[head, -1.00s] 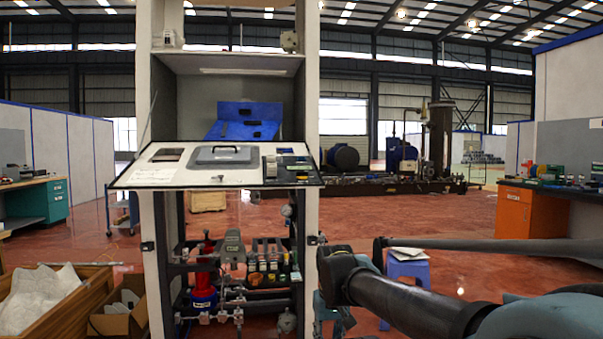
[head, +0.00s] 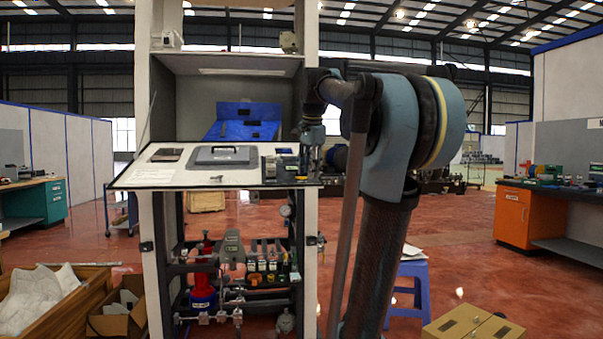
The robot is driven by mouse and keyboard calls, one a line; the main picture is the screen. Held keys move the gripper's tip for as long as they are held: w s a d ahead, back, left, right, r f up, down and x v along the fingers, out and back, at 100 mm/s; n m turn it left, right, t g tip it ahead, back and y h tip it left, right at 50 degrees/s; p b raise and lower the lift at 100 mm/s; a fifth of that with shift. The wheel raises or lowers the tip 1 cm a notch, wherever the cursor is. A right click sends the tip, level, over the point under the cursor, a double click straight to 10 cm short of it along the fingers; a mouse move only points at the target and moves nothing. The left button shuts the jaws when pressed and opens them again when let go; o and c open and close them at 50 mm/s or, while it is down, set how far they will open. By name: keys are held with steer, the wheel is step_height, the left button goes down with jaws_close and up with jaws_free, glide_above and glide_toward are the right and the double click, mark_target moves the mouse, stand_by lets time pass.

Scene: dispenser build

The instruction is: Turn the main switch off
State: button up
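The dispenser cabinet (head: 145,225) stands in front of me with its shelf panel (head: 225,179) folded out. At the panel's right end sits a dark control box (head: 285,171) with a small yellow part on its front. I cannot tell for sure which part is the main switch. My gripper (head: 312,165) points down at the right end of the panel, just right of the dark box. It is small and dark here, so I cannot tell whether its fingers are open or shut, or whether they touch anything. My arm hides what lies behind it on the right.
A grey case (head: 224,156) lies on the panel. Below are pipes, valves and a red-and-blue cylinder (head: 202,285). A wooden crate (head: 75,302) and a cardboard box (head: 118,317) stand at lower left. A blue stool (head: 411,287) and a tan box (head: 474,325) are at right.

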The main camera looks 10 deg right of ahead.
steer(key=w+r+m, duration=0.6)
steer(key=w+r, duration=0.4)
steer(key=r, duration=0.4)
steer(key=shift+t, duration=0.4)
steer(key=x, duration=1.7)
steer(key=shift+w, duration=0.15)
steer(key=shift+r, duration=0.1)
jaws_close()
